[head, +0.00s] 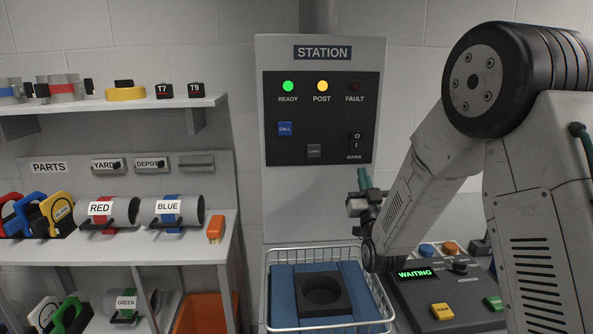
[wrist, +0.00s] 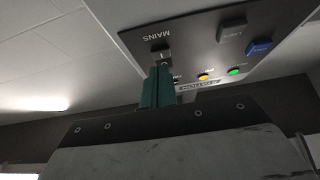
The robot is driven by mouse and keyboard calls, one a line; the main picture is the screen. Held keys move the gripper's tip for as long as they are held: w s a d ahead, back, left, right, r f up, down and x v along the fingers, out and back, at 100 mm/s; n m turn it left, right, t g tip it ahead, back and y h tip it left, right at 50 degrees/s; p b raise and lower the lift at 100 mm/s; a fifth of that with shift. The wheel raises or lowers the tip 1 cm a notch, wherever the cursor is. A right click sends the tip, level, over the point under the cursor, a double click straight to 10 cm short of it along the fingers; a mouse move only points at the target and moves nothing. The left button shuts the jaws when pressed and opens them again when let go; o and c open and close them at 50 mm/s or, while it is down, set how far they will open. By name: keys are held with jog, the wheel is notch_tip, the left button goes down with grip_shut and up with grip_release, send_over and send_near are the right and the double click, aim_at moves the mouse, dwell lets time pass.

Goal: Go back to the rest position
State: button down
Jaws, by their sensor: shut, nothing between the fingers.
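My gripper (head: 364,178) is raised in front of the lower right part of the STATION panel (head: 290,72), with its green fingers pointing up. The fingers are together with nothing between them. In the wrist view my gripper (wrist: 158,70) shows its green fingers near the MAINS switch (wrist: 158,57); I cannot tell whether they touch it. In the head view the MAINS switch (head: 356,139) is just above the fingertips. The READY light (head: 288,86) is lit green, the POST light (head: 322,86) is lit amber, and the FAULT light (head: 355,86) is dark.
A wire basket (head: 327,326) with blue padding and a black holder stands below the panel. The console display (head: 416,273) reads WAITING, with a yellow button (head: 442,311) near it. Shelves at left carry tubes labelled RED (head: 100,208), BLUE (head: 168,206) and GREEN (head: 126,302).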

jog(key=s+d+f+g, duration=0.1)
jog(key=s+g, duration=1)
jog(key=s, duration=1.1)
jog(key=s+d+g, duration=0.2)
jog(key=s+g, duration=1)
jog(key=s, duration=1)
jog(key=shift+f, duration=0.35)
